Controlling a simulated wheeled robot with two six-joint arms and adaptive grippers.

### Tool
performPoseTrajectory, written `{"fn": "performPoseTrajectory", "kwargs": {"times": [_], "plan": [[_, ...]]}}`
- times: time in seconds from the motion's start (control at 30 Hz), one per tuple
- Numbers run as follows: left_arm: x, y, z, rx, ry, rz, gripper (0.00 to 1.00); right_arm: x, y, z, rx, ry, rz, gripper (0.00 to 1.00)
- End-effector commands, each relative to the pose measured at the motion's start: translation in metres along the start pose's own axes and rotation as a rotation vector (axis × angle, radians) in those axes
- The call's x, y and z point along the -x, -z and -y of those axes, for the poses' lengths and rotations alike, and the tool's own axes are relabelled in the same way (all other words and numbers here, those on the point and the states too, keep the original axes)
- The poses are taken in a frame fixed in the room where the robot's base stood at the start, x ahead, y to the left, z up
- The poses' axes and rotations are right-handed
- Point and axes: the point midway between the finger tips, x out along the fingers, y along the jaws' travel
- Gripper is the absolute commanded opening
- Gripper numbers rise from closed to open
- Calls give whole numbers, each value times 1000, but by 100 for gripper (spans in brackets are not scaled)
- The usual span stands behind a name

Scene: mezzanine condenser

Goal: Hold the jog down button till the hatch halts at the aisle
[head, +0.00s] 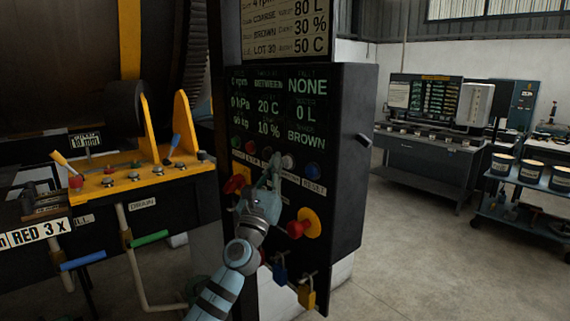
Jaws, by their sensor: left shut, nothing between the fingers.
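A black control cabinet (350,190) stands in the middle of the head view. Its face has a row of small round buttons, among them a grey-white one (288,162) and a blue one (313,170); the small labels are mostly too blurred to read. My left gripper (275,162) is shut and empty, its tips at the button row just left of the grey-white button. It covers part of the row, and I cannot tell whether it touches or presses a button. The hatch cannot be made out. My right gripper is not in view.
A red knob on a yellow plate (305,223) sticks out below the buttons, with blue and yellow padlocks (306,294) lower down. A yellow valve panel (125,180) stands left. A workbench (430,155) and a cart with tins (530,200) stand right, beyond open floor.

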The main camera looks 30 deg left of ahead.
Motion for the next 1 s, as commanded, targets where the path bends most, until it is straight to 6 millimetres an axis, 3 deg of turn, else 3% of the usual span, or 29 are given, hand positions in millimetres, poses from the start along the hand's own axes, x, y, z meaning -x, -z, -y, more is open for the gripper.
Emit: {"fn": "performPoseTrajectory", "kwargs": {"times": [1.0], "plan": [[-6, 5, 5, 0, 0, 0, 0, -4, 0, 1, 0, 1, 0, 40]]}}
